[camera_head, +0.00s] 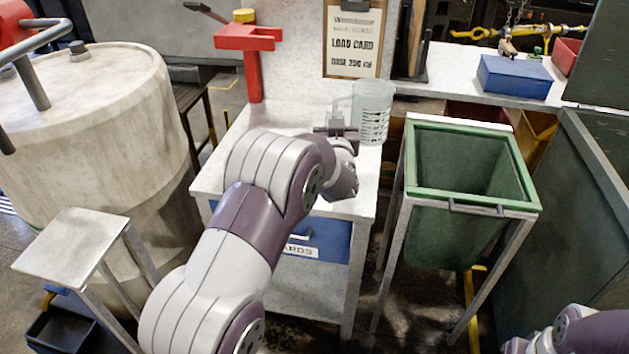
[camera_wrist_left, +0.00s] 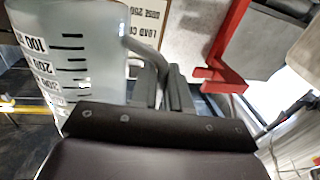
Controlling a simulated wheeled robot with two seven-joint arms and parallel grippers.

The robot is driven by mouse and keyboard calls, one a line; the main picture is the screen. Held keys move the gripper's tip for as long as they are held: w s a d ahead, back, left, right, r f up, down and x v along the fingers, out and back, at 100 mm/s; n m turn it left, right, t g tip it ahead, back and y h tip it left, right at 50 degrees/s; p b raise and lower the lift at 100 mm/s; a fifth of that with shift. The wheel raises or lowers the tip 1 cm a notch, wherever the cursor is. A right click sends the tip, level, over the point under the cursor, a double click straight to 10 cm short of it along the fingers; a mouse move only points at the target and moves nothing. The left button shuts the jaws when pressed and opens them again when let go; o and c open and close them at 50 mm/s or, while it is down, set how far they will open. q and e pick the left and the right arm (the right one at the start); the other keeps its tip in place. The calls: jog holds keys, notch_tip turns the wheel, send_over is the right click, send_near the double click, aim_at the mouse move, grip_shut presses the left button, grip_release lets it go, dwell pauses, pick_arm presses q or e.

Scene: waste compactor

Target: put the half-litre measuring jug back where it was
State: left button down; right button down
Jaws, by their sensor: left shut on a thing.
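The measuring jug (camera_head: 371,112) is clear, with dark graduation marks, and appears upright at the right side of the pale metal table (camera_head: 270,118). I cannot tell whether its base touches the tabletop. My left gripper (camera_head: 337,130) is shut on the jug's handle, on the jug's left side. In the left wrist view, the jug (camera_wrist_left: 88,40) shows its printed scale at the left, and the gripper's fingers (camera_wrist_left: 165,88) close around the handle. At the lower right of the head view, part of my right arm shows; its gripper is out of view.
A red stand (camera_head: 250,60) rises at the table's back left, and a load card clipboard (camera_head: 353,40) is behind the jug. A green bin (camera_head: 465,165) stands right of the table. A large pale drum (camera_head: 100,130) is at left. The table's front left is largely clear.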

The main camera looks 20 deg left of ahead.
pick_arm(q)
jog(key=s+a+f, duration=0.4)
jog(key=a, duration=0.1)
jog(key=s+a+f, duration=0.2)
jog(key=a, duration=0.1)
jog(key=shift+b, duration=0.3)
jog(key=shift+s+a+f, duration=0.15)
jog(key=shift+f, duration=0.15)
notch_tip(320, 180, down, 4)
jog(key=shift+r+b, duration=0.2)
jog(key=shift+b, duration=0.15)
jog(key=shift+f, duration=0.2)
jog(key=c, duration=1.1)
grip_release()
jog(key=shift+r, duration=0.1)
